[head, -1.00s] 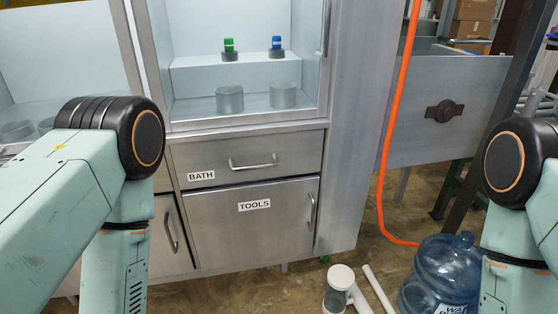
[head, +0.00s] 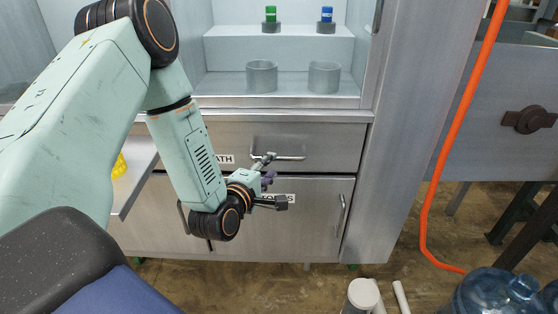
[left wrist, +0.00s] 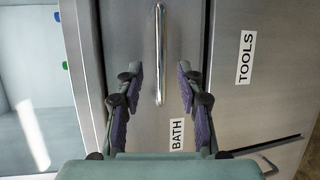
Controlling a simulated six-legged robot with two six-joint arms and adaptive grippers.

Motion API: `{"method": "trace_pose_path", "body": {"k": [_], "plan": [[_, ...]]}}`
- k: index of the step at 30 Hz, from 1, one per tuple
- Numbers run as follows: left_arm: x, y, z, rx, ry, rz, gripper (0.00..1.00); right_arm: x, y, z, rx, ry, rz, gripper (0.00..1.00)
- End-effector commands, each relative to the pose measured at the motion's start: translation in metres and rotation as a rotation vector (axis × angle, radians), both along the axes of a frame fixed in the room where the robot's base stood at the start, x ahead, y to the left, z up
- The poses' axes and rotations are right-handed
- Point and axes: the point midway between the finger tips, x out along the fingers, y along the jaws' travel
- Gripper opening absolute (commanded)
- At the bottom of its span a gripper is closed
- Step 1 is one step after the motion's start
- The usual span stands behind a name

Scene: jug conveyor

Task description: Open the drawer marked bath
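The bath drawer (head: 335,145) is a metal front below the glass cabinet and looks shut. Its BATH label (head: 224,159) is partly hidden by my left arm in the head view and shows fully in the left wrist view (left wrist: 176,135). The drawer's bar handle (head: 293,158) also shows in the left wrist view (left wrist: 159,45). My left gripper (head: 273,180) is open and empty in front of the drawer. In the left wrist view its fingers (left wrist: 160,85) stand either side of the handle's line. No contact shows. My right gripper is out of view.
The TOOLS door (head: 325,220) is shut below. A pale panel (head: 137,180) with a yellow thing (head: 119,166) juts out at left. An orange hose (head: 455,130) hangs at right. A water jug (head: 500,292) and white pipes (head: 401,297) are on the floor.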

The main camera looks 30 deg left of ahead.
Motion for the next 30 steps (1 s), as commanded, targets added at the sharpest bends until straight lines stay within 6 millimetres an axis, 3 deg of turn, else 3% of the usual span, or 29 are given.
{"method": "trace_pose_path", "body": {"k": [15,26,30], "plan": [[0.056,0.015,-0.014,0.003,0.002,0.004,0.37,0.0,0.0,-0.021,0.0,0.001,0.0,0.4],[0.066,0.013,-0.014,0.001,0.003,0.002,0.37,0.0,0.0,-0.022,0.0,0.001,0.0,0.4],[0.067,0.012,-0.014,0.002,0.003,0.001,0.26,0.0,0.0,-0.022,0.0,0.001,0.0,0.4]]}}
